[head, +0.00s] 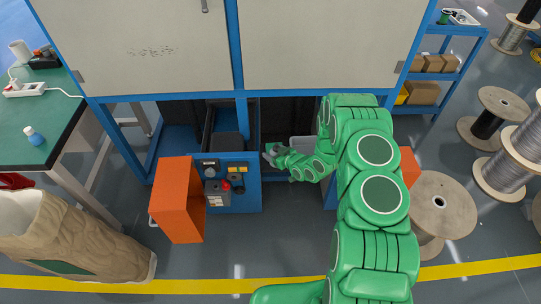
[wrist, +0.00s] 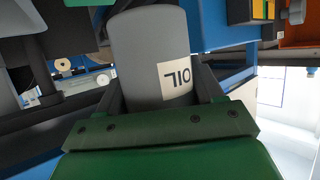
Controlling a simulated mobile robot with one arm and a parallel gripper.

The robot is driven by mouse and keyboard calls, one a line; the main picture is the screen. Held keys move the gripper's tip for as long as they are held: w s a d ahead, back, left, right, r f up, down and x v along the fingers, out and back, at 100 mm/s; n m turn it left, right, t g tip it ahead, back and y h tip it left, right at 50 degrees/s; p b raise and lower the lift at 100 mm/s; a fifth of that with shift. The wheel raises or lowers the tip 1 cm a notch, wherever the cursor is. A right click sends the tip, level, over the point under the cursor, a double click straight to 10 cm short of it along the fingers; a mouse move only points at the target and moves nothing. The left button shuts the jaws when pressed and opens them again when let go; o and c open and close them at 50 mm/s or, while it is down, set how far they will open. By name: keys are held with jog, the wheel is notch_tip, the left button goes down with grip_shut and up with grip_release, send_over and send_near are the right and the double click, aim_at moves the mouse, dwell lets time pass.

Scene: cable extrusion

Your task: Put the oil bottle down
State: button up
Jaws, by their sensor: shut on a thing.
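The bottle is hard to make out in the head view. I cannot tell whether it touches any surface.
An orange door (head: 178,200) stands open left of a blue control box (head: 233,190). Wooden cable spools (head: 440,205) stand at right. A green-topped table (head: 50,110) is at left.

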jog(key=shift+w+a+f, duration=0.2)
jog(key=shift+w+f, duration=0.95)
jog(key=shift+w+a+f, duration=0.15)
jog(key=shift+w+f, duration=0.95)
jog(key=shift+w, duration=0.1)
jog(key=shift+w+a+f, duration=0.2)
jog(key=shift+w+f, duration=1.05)
jog(key=shift+f, duration=1.5)
jog(key=shift+f, duration=0.15)
jog(key=o, duration=1.1)
jog(key=shift+o, duration=0.2)
jog(key=shift+s+d+r, duration=0.25)
jog(key=shift+d+r, duration=0.05)
jog(key=v, duration=1.1)
jog(key=shift+r, duration=0.15)
